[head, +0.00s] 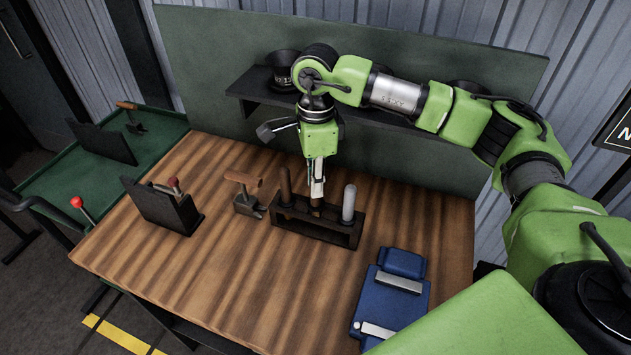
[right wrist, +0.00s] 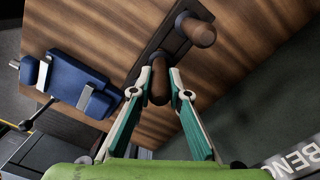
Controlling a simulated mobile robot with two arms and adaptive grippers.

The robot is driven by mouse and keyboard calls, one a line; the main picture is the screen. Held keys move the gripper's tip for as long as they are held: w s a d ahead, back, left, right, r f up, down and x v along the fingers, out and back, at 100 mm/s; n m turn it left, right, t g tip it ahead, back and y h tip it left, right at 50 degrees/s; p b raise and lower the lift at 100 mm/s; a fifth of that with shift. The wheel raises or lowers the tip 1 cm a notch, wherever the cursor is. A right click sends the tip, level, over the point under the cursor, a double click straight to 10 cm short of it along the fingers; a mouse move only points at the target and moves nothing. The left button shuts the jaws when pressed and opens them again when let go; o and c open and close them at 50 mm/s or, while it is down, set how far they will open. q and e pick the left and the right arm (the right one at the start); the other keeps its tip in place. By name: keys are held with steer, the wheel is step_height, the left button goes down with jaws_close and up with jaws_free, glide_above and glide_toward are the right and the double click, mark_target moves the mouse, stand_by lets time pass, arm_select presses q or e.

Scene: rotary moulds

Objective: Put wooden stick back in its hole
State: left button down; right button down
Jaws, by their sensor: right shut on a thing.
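A black rack (head: 320,227) stands on the wooden workbench. A brown wooden stick (head: 285,184) stands upright in its left end, and a grey stick (head: 349,202) stands in its right end. My right gripper (head: 317,192) points down over the middle of the rack, shut on a darker wooden stick (head: 317,208). In the right wrist view, this held stick (right wrist: 159,88) is between both fingers, beside the rack's other brown stick (right wrist: 200,32). The held stick's lower end is at the rack's middle; I cannot tell how deep it sits. My left gripper is not in view.
A blue vise (head: 400,266) is at the bench's front right. A wooden-handled tool (head: 246,192) and a black upright holder (head: 165,207) stand left of the rack. A dark shelf (head: 250,88) is behind. Bare bench lies in front of the rack.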

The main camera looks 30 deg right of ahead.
steer(key=shift+f, duration=0.8)
steer(key=shift+f+b, duration=0.25)
steer(key=shift+b, duration=0.05)
steer(key=c, duration=1.9)
jaws_free()
steer(key=shift+r, duration=0.1)
